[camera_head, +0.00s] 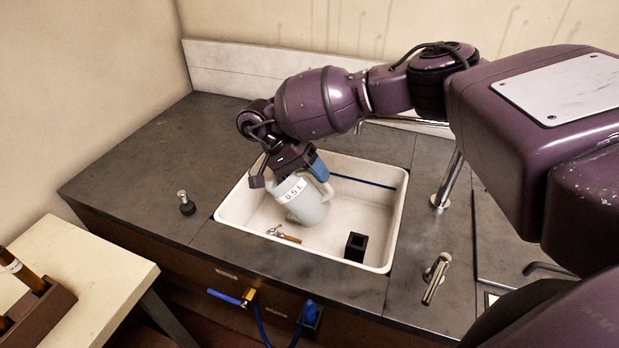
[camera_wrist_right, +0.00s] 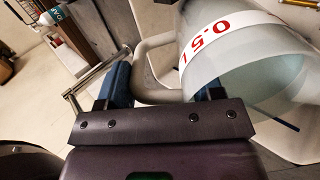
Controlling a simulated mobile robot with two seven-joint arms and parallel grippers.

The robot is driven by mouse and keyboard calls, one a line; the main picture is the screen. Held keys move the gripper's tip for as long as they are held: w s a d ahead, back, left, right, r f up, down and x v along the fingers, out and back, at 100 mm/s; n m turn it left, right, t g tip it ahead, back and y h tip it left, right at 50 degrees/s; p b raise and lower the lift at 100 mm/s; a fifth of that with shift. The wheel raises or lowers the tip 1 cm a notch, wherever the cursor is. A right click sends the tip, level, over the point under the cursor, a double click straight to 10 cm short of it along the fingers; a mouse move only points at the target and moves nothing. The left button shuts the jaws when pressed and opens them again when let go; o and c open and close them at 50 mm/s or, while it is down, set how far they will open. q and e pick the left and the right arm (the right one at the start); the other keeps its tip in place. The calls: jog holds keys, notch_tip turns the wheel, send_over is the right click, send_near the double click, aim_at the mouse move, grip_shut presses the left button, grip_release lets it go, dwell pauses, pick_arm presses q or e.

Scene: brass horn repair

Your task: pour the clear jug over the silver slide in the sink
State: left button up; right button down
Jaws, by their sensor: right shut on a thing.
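The clear jug (camera_head: 308,211) is a cloudy, see-through vessel with a white band marked 0.5 L in red. It hangs tilted over the white sink (camera_head: 232,207), inside the rim. My right gripper (camera_head: 290,172) is shut on its handle; the jug (camera_wrist_right: 250,70) and handle (camera_wrist_right: 150,58) also show in the right wrist view. A small silver and brass piece (camera_head: 284,235), which looks like the slide, lies in the sink just below the jug in the picture. I cannot see any water leaving the jug. My left gripper is out of view.
A black square block (camera_head: 356,247) stands in the sink's front right. A tall metal post (camera_head: 448,180) and a tap handle (camera_head: 436,278) rise right of the sink. A small metal knob (camera_head: 186,203) stands left of it. The grey counter (camera_head: 140,160) is clear at back left.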

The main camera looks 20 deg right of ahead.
jog(key=shift+w+a+r+g+h+b, duration=0.1)
jog(key=shift+a+r+g+h+b, duration=0.1)
jog(key=shift+r, duration=0.1)
jog(key=shift+w+a+r+g+h+b, duration=0.1)
jog(key=shift+r+g+b, duration=0.1)
jog(key=shift+r, duration=0.1)
dwell(0.5)
jog(key=shift+r, duration=0.1)
dwell(0.5)
jog(key=shift+w+r+p, duration=0.15)
jog(key=shift+r+p, duration=0.1)
jog(key=shift+p, duration=0.35)
jog(key=shift+a+h, duration=0.1)
jog(key=shift+h, duration=0.2)
jog(key=shift+r, duration=0.1)
dwell(0.4)
jog(key=shift+w+g, duration=0.1)
jog(key=shift+g, duration=0.2)
